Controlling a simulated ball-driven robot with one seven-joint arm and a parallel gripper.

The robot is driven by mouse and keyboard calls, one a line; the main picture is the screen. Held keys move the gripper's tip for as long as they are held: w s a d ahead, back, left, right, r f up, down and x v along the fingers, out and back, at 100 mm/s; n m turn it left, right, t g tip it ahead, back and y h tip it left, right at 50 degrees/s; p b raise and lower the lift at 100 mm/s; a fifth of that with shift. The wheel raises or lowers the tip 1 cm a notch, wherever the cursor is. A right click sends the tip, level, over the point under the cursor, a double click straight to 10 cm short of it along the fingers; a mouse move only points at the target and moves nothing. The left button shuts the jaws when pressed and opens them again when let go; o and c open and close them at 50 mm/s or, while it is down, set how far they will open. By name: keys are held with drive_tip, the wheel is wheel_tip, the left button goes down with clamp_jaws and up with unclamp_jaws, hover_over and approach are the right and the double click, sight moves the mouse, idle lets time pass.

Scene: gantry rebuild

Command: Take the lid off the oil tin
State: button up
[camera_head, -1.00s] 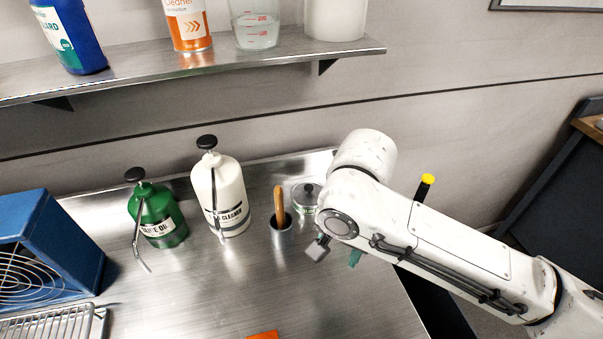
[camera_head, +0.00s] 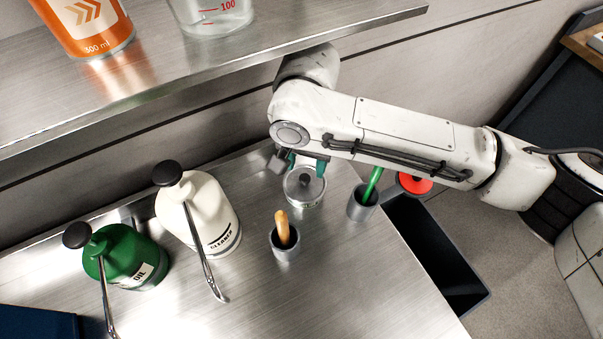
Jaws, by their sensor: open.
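A small round metal tin stands on the steel bench, its lid (camera_head: 304,181) on top with a dark knob (camera_head: 304,180) at the centre. The tin's side (camera_head: 304,204) shows a little below the lid; I cannot read any label on it. My gripper (camera_head: 307,163) is open, with teal fingertips at the far edge of the lid in the picture. The fingers look empty and apart from the knob. My arm hides the area behind them, and I cannot tell their height above the lid.
A grey cup with a wooden handle (camera_head: 282,229) stands in front of the tin. Another cup (camera_head: 361,207) with a green handle stands right. White cleaner (camera_head: 200,215) and green oil (camera_head: 130,257) pump bottles stand left. A shelf (camera_head: 190,75) overhangs behind; a dark bin (camera_head: 432,255) is beside the bench.

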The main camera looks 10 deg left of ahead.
sight(305, 177)
drive_tip(key=f, duration=0.3)
drive_tip(key=f+p, duration=0.1)
drive_tip(key=f, duration=0.1)
drive_tip(key=shift+w+a+f, duration=0.1)
drive_tip(key=shift+w+f, duration=0.1)
drive_tip(key=shift+f, duration=0.2)
drive_tip(key=shift+c, duration=0.2)
clamp_jaws()
